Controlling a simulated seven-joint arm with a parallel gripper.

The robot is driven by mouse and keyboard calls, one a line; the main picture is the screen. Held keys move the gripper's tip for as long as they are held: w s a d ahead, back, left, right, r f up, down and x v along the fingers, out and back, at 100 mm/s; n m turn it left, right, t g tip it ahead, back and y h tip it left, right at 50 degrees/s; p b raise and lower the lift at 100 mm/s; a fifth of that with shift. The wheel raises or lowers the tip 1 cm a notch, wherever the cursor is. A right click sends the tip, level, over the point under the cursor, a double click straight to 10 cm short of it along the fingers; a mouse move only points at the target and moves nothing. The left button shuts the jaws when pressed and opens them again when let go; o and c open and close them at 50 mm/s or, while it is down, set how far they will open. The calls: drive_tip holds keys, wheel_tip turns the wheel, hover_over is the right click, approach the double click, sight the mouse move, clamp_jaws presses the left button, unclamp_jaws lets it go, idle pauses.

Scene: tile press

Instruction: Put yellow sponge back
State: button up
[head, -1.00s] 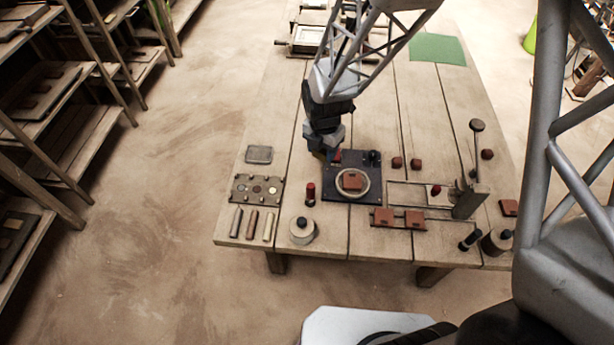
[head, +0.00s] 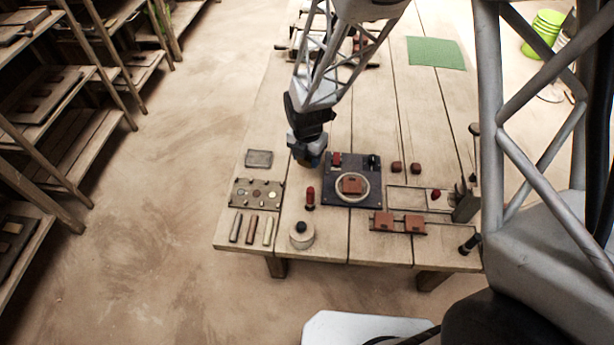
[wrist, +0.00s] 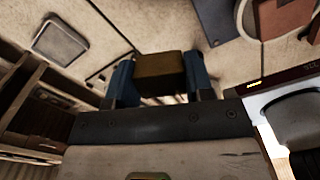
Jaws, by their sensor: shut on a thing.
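My gripper (wrist: 160,82) has blue fingers shut on the yellow sponge (wrist: 160,66), a dull yellow-brown block in the wrist view. In the head view my gripper (head: 309,159) hangs over the table, between a grey square dish (head: 259,158) and a dark board (head: 352,197). There the sponge is mostly hidden by the gripper. In the wrist view the grey dish (wrist: 61,39) lies empty to the upper left, apart from the sponge. The sponge looks held clear of the table.
The dark board carries a round ring with a red-brown tile (head: 352,185). A red bottle-like thing (head: 310,196), a lidded pot (head: 302,236) and a palette plate (head: 257,193) stand near the front left. A green mat (head: 436,53) lies far back.

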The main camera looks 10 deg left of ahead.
hover_over(307, 181)
drive_tip(key=shift+f, duration=2.45)
drive_tip(key=shift+f, duration=0.1)
drive_tip(key=shift+f, duration=1.8)
drive_tip(key=shift+f, duration=0.1)
drive_tip(key=o, duration=0.7)
drive_tip(key=shift+r, duration=6.1)
